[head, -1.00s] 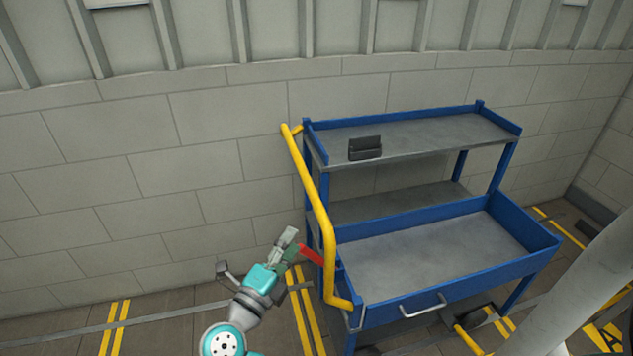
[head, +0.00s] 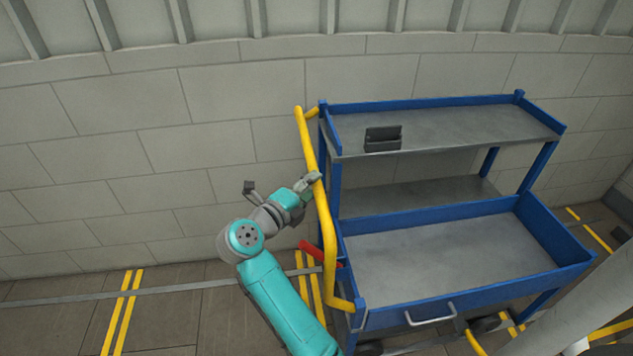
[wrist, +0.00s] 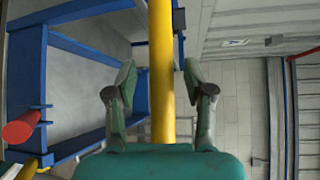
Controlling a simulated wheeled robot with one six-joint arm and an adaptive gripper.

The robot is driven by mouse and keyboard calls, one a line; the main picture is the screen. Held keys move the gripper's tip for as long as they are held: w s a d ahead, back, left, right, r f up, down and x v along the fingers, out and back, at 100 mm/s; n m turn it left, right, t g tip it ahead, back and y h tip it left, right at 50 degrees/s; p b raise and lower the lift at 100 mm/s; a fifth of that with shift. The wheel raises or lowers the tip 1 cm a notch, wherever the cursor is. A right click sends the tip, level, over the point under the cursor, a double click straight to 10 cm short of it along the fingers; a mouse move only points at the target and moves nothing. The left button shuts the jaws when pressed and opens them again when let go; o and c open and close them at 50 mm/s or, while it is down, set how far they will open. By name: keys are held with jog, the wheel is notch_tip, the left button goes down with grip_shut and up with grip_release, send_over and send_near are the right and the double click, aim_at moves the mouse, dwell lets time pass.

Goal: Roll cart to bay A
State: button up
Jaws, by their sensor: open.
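The blue cart (head: 475,283) with grey shelves stands against the wall at the right of the head view. Its yellow push handle (head: 323,225) runs down its left end. My gripper (head: 313,182) is at the upper middle part of this handle. In the wrist view my gripper (wrist: 159,88) is open, with one finger on each side of the yellow bar (wrist: 161,45). I cannot tell whether the fingers touch the bar. A red lever (head: 318,254) sits on the cart's left end, and it also shows in the wrist view (wrist: 20,128). Bay A's marking is not readable now.
A small dark box (head: 383,139) stands on the cart's top shelf. A grey block wall (head: 150,150) is close behind the cart. A pale post (head: 590,300) stands at the front right. Floor with yellow lines (head: 122,310) is clear at the left.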

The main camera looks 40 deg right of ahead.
jog(key=shift+x, duration=1.35)
grip_shut()
